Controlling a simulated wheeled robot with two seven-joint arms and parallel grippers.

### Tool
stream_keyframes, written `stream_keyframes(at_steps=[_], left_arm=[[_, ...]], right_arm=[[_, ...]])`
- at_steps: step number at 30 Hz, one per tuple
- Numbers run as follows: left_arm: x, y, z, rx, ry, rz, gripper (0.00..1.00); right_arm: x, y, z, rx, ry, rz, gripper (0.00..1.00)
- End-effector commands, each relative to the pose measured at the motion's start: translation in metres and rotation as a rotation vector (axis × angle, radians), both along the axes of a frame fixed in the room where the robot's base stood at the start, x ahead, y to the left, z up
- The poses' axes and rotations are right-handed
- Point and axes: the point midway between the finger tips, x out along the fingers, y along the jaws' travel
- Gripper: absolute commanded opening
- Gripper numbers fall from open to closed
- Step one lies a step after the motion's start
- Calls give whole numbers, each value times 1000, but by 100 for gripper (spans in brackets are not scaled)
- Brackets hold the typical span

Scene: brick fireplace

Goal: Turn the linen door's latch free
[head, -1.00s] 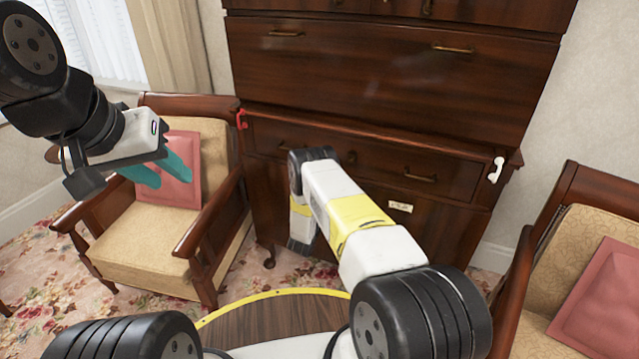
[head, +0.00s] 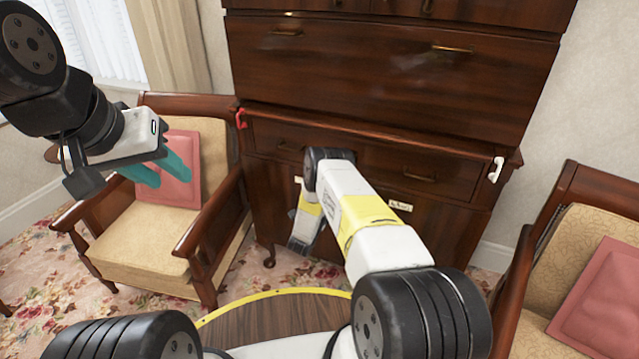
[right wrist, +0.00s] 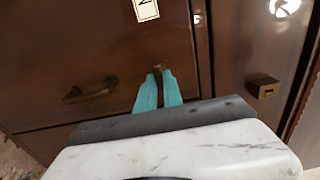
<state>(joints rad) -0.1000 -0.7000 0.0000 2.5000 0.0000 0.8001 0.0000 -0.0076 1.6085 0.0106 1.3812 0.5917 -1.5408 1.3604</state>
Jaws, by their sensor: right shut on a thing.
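The dark wooden cabinet (head: 375,160) stands ahead, with low doors under its drawers. In the right wrist view my right gripper (right wrist: 158,84) has its teal fingers shut on a small brass latch (right wrist: 157,68) on a door front. A pale label (right wrist: 145,9) sits above the latch, cut off by the frame edge, so I cannot read its whole word. In the head view my right arm hides the right gripper and latch. My left gripper (head: 160,172) hangs at the left in front of an armchair, its teal fingers apart and empty.
A brass handle (right wrist: 90,91) and another brass fitting (right wrist: 263,88) flank the latch. A red hook-shaped piece (head: 241,118) and a white one (head: 495,170) are on the cabinet's sides. Armchairs stand left (head: 150,235) and right (head: 590,270).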

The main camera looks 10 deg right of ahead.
Motion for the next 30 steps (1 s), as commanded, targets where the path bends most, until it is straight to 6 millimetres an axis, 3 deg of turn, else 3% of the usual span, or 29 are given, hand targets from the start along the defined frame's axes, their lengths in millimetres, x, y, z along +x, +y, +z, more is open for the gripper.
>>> stream_keyframes(at_steps=[6, 7, 10, 21, 30], left_arm=[[0, 0, 0, 0, 0, 0, 36], [0, 0, 0, 0, 0, 0, 36], [0, 0, 0, 0, 0, 0, 36], [0, 0, 0, 0, 0, 0, 36], [0, 0, 0, 0, 0, 0, 36]], right_arm=[[0, 1, -1, 1, 2, 2, 0], [0, 1, -1, 1, 2, 2, 15], [0, 1, -1, 1, 2, 1, 33], [-4, 3, -1, 0, 2, 1, 33], [-43, 30, -2, 1, 5, 2, 33]])
